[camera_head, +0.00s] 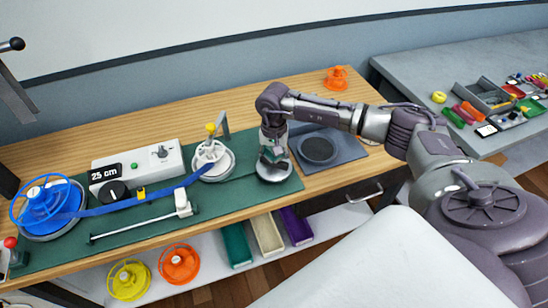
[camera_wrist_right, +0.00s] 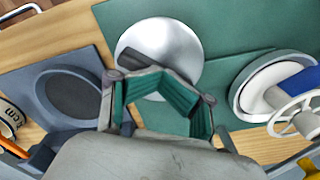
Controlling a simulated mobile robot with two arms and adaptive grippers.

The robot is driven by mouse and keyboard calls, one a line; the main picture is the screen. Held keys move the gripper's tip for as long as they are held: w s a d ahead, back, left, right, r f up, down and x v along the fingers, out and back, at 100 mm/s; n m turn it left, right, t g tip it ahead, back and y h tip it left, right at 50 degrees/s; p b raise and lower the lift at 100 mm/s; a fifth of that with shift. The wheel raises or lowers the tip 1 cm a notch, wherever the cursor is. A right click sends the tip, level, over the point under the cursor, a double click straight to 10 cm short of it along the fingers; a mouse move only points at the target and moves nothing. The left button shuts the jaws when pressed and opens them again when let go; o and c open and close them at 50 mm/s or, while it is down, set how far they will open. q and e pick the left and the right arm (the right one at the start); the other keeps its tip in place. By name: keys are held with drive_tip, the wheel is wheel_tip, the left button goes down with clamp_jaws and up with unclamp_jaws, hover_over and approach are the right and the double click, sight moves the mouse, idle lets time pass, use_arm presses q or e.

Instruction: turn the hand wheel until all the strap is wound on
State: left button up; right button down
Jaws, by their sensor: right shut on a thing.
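The hand wheel is a silver disc (camera_head: 274,174) on the green mat, and it also shows in the wrist view (camera_wrist_right: 172,45). My right gripper (camera_head: 272,156) is over it, fingers pointing down, shut on its dark handle (camera_wrist_right: 140,62); the exact contact is partly hidden by the fingers (camera_wrist_right: 165,92). The blue strap (camera_head: 130,203) runs from the blue reel (camera_head: 46,200) on the left to the white reel (camera_head: 212,160), left of the wheel. Strap still shows between the reels. My left gripper is not in view.
A white box (camera_head: 138,166) with a display reading 25 cm stands behind the strap. A grey pad with a dark disc (camera_head: 318,148) lies right of the wheel. An orange reel (camera_head: 336,78) stands at the back. Yellow and orange reels (camera_head: 179,263) and bins sit below the bench.

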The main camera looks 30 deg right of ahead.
drive_tip(key=shift+s+d+f, duration=0.1)
drive_tip(key=shift+s+f, duration=0.15)
drive_tip(key=shift+f, duration=0.05)
idle(0.5)
drive_tip(key=c, duration=1.1)
unclamp_jaws()
drive_tip(key=shift+w, duration=0.25)
drive_tip(key=shift+d+r, duration=0.1)
drive_tip(key=shift+w+r+p, duration=0.1)
drive_tip(key=shift+r+p, duration=0.6)
drive_tip(key=shift+r, duration=0.45)
wheel_tip(320, 180, up, 14)
drive_tip(key=p, duration=0.6)
drive_tip(key=shift+f, duration=0.2)
